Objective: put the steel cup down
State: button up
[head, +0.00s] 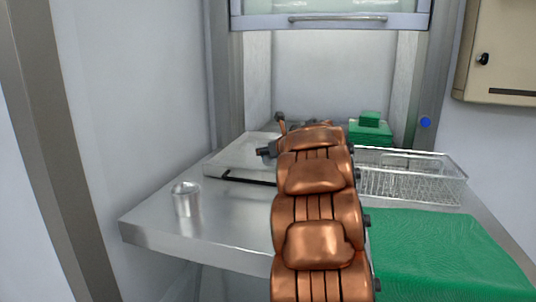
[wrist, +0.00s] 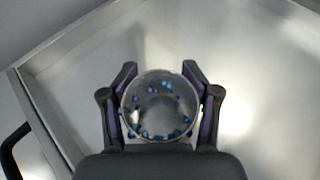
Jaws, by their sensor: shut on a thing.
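My gripper (wrist: 160,80) is shut on a round, shiny cup (wrist: 158,104), seen from above in the wrist view, with one finger on each side of its wall. Small blue bits show inside the cup. The cup is over a pale metal surface with a raised rim (wrist: 66,42); I cannot tell whether its base touches that surface. In the head view my copper-coloured arm reaches to the back of the bench and hides the held cup and most of the gripper. Another silvery cup (head: 187,200) stands upright on the bench at the left.
The steel bench (head: 225,228) is bare around the left cup. At the right are a wire basket (head: 410,183) and a green cloth (head: 450,250). Green blocks (head: 370,131) sit at the back, in the opening under a raised hatch (head: 335,10).

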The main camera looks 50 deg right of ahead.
jog(key=shift+f, duration=0.5)
jog(key=shift+f, duration=0.2)
jog(key=o, duration=1.2)
jog(key=shift+r, duration=0.1)
jog(key=shift+r, duration=0.2)
jog(key=shift+s, duration=0.25)
jog(key=b+v, duration=0.2)
jog(key=v, duration=0.9)
jog(key=shift+s+a+r+b, duration=0.15)
jog(key=shift+s+a+b, duration=0.05)
jog(key=shift+b, duration=0.1)
